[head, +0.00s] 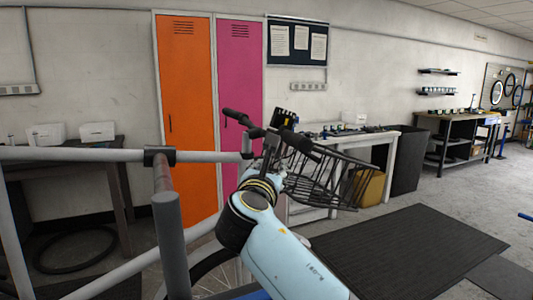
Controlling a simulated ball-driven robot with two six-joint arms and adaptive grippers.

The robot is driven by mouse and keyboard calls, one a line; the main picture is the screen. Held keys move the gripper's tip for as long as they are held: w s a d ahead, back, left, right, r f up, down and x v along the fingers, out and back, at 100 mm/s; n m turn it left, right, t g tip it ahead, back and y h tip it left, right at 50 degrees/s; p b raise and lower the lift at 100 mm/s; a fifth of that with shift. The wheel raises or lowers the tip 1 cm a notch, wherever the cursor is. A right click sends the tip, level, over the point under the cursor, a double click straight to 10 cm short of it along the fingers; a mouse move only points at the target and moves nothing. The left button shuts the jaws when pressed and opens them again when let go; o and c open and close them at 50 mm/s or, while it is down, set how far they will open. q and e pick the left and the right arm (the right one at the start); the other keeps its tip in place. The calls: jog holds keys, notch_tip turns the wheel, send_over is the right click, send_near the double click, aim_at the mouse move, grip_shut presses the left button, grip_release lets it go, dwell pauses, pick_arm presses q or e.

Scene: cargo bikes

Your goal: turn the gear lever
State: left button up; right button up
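A bike's handlebar shows at the centre, with a dark far grip (236,117) and a dark near grip (298,142). A gear lever cannot be made out; it is small or hidden behind my wrist. My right arm, light blue with yellow rings at the wrist, reaches up from the bottom. My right gripper (270,148) is at the handlebar, close to the near grip. Its fingers are dark and blend with the bar and stem, so contact and finger opening cannot be told. My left gripper is not in view.
A black wire basket (325,182) hangs in front of the handlebar. A grey rail (80,154) with a dark joint crosses the left side. An orange locker (184,110) and a pink locker (239,75) stand behind. A dark mat (410,245) lies on open floor at right.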

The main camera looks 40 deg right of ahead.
aim_at(277, 156)
jog(key=x, duration=0.4)
jog(key=shift+s+d+r+p, duration=0.1)
jog(key=shift+d+r+p, duration=0.2)
jog(key=shift+p, duration=0.05)
jog(key=x, duration=0.3)
jog(key=shift+w+f, duration=0.15)
jog(key=shift+w, duration=0.05)
jog(key=shift+x, duration=0.95)
jog(key=shift+w+d, duration=0.15)
jog(key=shift+d, duration=0.2)
jog(key=c, duration=0.3)
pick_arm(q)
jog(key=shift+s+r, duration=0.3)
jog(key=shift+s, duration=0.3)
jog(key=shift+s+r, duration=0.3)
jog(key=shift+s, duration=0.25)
pick_arm(e)
grip_shut()
